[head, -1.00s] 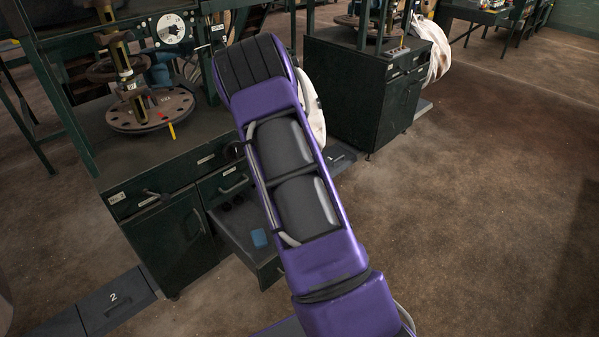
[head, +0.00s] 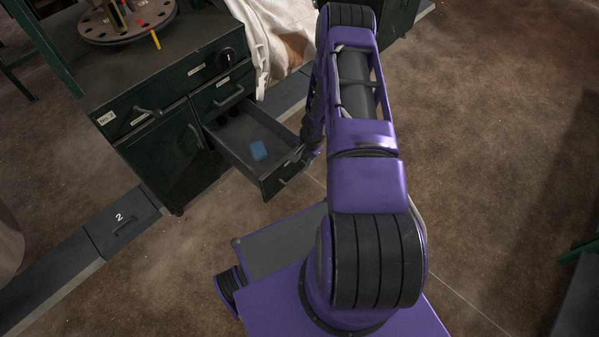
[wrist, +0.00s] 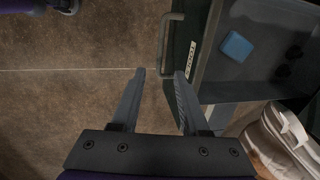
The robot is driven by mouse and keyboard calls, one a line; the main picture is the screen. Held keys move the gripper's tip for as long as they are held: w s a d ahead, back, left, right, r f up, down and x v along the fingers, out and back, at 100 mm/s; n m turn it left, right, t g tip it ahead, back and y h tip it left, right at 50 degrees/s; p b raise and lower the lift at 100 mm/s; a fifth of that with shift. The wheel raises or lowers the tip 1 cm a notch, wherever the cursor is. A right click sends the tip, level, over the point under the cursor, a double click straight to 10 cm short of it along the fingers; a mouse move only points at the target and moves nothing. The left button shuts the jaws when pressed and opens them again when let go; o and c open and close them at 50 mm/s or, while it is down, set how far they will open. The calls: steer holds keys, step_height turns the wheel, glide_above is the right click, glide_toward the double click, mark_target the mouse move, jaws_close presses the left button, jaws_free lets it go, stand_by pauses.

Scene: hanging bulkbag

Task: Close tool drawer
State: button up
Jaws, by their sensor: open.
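The tool drawer (head: 245,138) is pulled out of the dark green cabinet, with a blue block (head: 259,150) and dark round items inside. In the wrist view the drawer's front panel (wrist: 186,45) carries a label reading TOOLS and a bar handle (wrist: 163,50). My gripper (wrist: 160,75) is open and empty. In the head view my arm hides the gripper.
The cabinet (head: 160,150) has another drawer above and a door at left. A white bag (head: 275,40) hangs beside it and also shows in the wrist view (wrist: 280,140). Open floor lies in front and right.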

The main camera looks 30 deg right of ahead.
mark_target(298, 174)
steer(key=f, duration=0.3)
steer(key=w+f+b, duration=0.1)
steer(key=f, duration=0.2)
steer(key=w+f+b, duration=0.1)
steer(key=f, duration=0.3)
steer(key=shift+a, duration=0.3)
jaws_close()
steer(key=shift+r, duration=0.1)
stand_by(0.8)
